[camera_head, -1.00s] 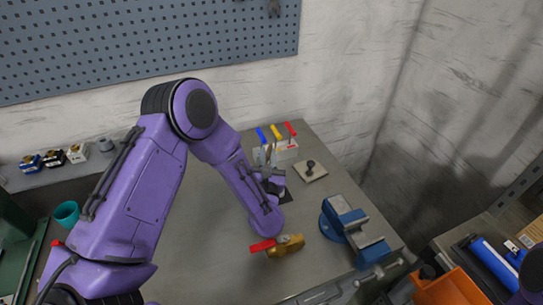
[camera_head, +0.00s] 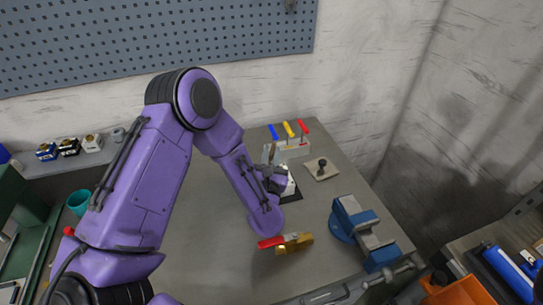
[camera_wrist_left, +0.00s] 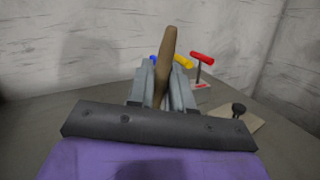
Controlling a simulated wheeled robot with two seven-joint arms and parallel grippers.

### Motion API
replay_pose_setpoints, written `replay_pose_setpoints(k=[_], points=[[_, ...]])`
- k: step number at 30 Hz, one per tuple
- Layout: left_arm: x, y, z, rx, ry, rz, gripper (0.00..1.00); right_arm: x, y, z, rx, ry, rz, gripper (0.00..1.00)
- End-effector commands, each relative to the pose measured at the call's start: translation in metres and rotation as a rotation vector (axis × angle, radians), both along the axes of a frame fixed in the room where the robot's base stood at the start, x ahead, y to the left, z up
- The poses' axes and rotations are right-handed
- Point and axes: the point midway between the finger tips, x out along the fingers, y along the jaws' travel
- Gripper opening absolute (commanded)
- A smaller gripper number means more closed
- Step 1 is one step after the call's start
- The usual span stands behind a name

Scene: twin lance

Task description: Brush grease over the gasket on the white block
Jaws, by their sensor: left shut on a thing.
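My left gripper (camera_head: 270,174) is shut on a brush with a brown wooden handle (camera_wrist_left: 168,52), which points up between the fingers in the left wrist view. The brush handle also shows in the head view (camera_head: 271,152). The white block (camera_head: 291,184) sits on a dark mat (camera_head: 290,197), just right of the gripper and partly behind it. The gripper hides part of the block; I cannot make out the gasket or the bristles, nor tell whether they touch. My right gripper is not in view.
A rack (camera_head: 292,151) with blue, yellow and red T-handles stands behind the block. A beige plate with a black knob (camera_head: 322,168) lies to its right. A blue vise (camera_head: 358,230) is at the table's right edge. A red-handled brass tool (camera_head: 294,243) lies in front.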

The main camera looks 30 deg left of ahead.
Motion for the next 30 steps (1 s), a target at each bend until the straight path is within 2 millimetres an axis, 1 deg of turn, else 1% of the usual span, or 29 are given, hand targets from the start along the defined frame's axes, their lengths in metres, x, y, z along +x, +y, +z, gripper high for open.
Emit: replay_pose_setpoints(k=[5, 10, 30], points=[[0.006, -0.005, -0.002, -0.002, -0.001, 0.001, 0.00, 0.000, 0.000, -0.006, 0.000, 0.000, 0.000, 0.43], [0.010, -0.009, -0.001, -0.001, 0.000, 0.000, 0.00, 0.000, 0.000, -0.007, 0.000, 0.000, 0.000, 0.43], [0.029, -0.025, 0.000, 0.000, -0.002, 0.001, 0.00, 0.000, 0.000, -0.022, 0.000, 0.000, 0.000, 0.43]])
